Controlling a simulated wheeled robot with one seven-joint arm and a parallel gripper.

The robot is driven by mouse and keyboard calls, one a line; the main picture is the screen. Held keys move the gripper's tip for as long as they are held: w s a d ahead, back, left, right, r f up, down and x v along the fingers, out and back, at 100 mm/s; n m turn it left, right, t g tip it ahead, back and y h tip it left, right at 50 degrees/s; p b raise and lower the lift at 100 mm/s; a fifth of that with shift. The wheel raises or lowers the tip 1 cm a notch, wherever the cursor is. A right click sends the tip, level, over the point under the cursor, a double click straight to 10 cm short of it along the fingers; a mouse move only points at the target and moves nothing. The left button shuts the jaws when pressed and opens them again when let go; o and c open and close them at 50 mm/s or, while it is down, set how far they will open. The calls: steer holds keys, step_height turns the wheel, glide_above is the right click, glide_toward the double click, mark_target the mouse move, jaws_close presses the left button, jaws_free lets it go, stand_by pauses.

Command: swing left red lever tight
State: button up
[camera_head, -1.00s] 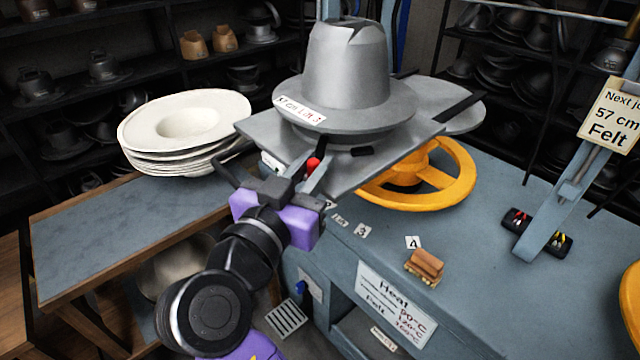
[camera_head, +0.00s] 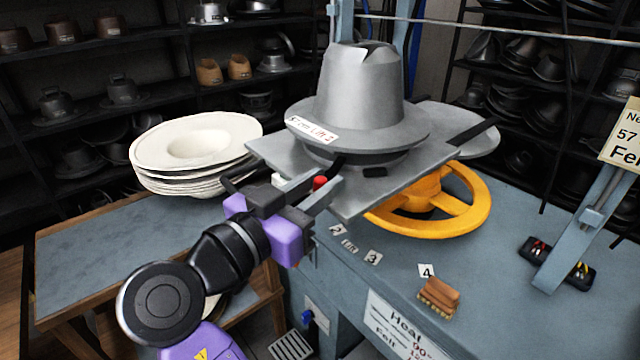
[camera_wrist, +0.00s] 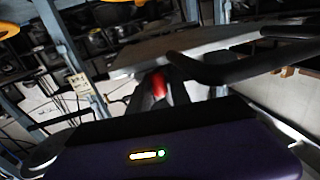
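The red lever's knob (camera_head: 320,182) shows at the front left corner of the grey press plate (camera_head: 365,200), below the grey metal hat form (camera_head: 358,95). My gripper (camera_head: 308,187) is at this corner, its two fingers apart, with the red knob by the fingertips. In the wrist view, the red knob (camera_wrist: 159,85) shows between the dark fingers of my gripper (camera_wrist: 158,92). I cannot tell whether either finger touches it. The lever's shaft is mostly hidden by my gripper.
A stack of white hat blanks (camera_head: 195,150) is on the side table at left. A yellow handwheel (camera_head: 465,205) is under the plate. A wooden brush (camera_head: 440,296) and number labels lie on the blue bench (camera_head: 500,250). Dark shelves stand behind.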

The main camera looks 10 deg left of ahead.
steer(key=shift+o, duration=1.1)
steer(key=shift+s+a, duration=0.1)
steer(key=b+v, duration=0.1)
steer(key=v, duration=0.6)
steer(key=shift+s, duration=0.3)
steer(key=shift+s+a, duration=0.1)
steer(key=shift+a, duration=0.1)
